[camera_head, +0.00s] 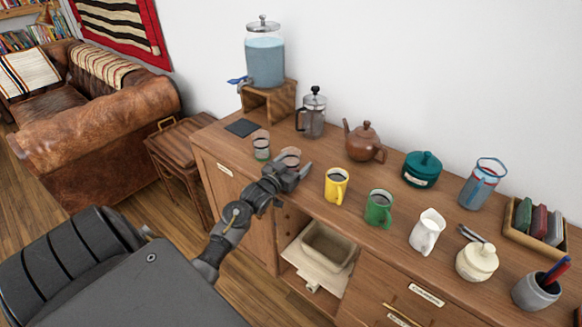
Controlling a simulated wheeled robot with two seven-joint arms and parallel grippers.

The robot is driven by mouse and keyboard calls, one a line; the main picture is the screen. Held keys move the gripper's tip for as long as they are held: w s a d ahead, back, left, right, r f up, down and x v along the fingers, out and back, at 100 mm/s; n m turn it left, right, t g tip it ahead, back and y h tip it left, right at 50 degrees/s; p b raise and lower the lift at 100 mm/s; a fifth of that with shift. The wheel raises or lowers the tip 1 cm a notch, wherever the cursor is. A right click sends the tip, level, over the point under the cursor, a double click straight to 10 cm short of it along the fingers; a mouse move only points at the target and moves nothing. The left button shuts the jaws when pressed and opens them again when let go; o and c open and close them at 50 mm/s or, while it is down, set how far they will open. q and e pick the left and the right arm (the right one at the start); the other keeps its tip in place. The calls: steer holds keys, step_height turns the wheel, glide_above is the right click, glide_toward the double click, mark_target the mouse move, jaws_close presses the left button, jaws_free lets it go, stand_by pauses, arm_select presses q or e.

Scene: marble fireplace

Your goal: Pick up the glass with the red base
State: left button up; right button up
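Two small clear glasses stand near the front left of the wooden sideboard top. The glass with the reddish tint (291,155) is the right one; its lower part is largely hidden behind my gripper. The other glass (261,148) has a greenish base and stands just left of it. My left gripper (291,167) is at the front edge of the sideboard, directly in front of the reddish glass. Its fingers are spread apart, and I cannot tell whether they touch the glass. My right gripper is not in view.
A yellow mug (336,186) and a green mug (379,209) stand to the right. Behind are a French press (313,115), a brown teapot (364,143) and a water dispenser (265,60). A dark coaster (241,127) lies at left. An open compartment holds a bin (327,246).

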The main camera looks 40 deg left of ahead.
arm_select(q)
steer(key=shift+c, duration=0.5)
steer(key=c, duration=1.1)
steer(key=shift+r, duration=0.1)
steer(key=shift+s+r, duration=0.4)
steer(key=shift+r, duration=0.05)
steer(key=s+d+r, duration=0.1)
steer(key=s+r, duration=0.6)
steer(key=s, duration=0.6)
steer(key=shift+d, duration=0.1)
